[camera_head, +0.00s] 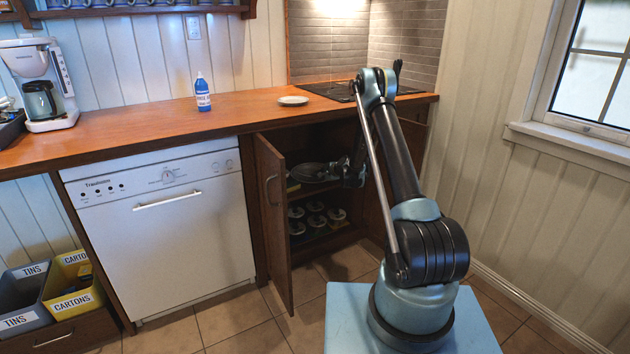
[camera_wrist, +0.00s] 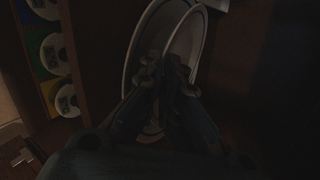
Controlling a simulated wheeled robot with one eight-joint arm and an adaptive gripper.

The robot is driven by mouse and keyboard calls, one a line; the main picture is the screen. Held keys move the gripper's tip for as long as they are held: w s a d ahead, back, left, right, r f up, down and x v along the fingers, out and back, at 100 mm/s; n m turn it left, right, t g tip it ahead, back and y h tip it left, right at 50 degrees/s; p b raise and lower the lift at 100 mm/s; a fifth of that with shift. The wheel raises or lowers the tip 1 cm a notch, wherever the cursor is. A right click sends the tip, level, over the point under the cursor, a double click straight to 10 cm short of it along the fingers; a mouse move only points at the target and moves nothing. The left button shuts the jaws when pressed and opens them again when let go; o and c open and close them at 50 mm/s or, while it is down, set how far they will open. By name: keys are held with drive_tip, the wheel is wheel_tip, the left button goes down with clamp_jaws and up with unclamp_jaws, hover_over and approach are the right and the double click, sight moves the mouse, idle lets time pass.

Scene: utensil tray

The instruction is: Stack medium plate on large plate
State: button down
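Two round, pale-rimmed plates overlap in the dark wrist view. One plate (camera_wrist: 141,38) shows its rim on the left, and the other plate (camera_wrist: 204,36) shows its rim on the right. The light is too poor to tell which is medium or large, or whether one rests on the other. My gripper (camera_wrist: 169,70) is over the plates with its fingertips close together at their rims. I cannot tell whether a rim is pinched between them. In the head view my gripper (camera_head: 342,173) reaches into the open cupboard beside a dark plate shape (camera_head: 312,172) on the upper shelf.
The open cupboard door (camera_head: 270,210) stands left of my arm. Several round-topped containers (camera_head: 315,222) sit on the lower shelf. The shelf above limits room.

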drive_tip(key=shift+w+d, duration=0.5)
drive_tip(key=shift+w, duration=0.1)
drive_tip(key=c, duration=1.7)
unclamp_jaws()
drive_tip(key=shift+a, duration=0.1)
drive_tip(key=shift+s, duration=0.1)
drive_tip(key=v, duration=1.1)
drive_tip(key=shift+s+d+r, duration=0.2)
drive_tip(key=shift+s, duration=0.05)
